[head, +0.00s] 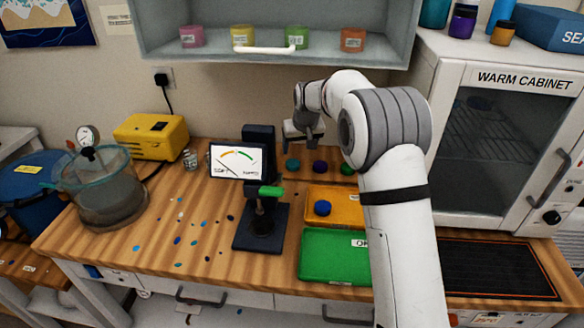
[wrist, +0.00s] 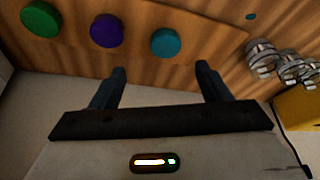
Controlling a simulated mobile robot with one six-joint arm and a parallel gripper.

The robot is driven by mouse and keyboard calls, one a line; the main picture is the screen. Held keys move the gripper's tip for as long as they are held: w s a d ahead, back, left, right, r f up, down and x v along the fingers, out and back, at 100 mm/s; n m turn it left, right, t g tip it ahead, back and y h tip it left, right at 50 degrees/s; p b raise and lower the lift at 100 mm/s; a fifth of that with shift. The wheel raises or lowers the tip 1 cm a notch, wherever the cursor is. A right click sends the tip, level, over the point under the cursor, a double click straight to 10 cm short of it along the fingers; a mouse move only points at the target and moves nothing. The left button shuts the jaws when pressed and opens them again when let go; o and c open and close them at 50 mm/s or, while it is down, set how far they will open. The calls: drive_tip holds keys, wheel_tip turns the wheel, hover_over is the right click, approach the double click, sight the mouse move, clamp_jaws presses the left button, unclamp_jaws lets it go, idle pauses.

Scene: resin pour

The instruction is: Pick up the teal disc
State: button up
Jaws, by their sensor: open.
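The teal disc (wrist: 166,42) lies flat on the wooden bench in the wrist view, a little beyond the fingertips and between their lines. In the head view the teal disc (head: 292,165) is the leftmost of a row of three at the back of the bench. A purple disc (wrist: 107,31) and a green disc (wrist: 41,19) lie beside it. My gripper (wrist: 160,70) is open and empty, with bare bench and wall between its fingers. In the head view my gripper (head: 302,140) hangs above the back of the bench, near the teal disc and apart from it.
An orange tray (head: 345,192) holds a blue disc (head: 322,208); a green tray (head: 325,255) is in front. A gauge stand (head: 238,160) stands left of the discs. A shelf (head: 270,62) hangs above.

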sight(293, 163)
drive_tip(key=x, duration=0.3)
drive_tip(key=p+x, duration=0.1)
drive_tip(key=x, duration=0.2)
drive_tip(key=a+p+x, duration=0.1)
drive_tip(key=x, duration=0.2)
drive_tip(key=shift+w+f, duration=0.15)
drive_tip(key=shift+w, duration=0.1)
drive_tip(key=c, duration=1.1)
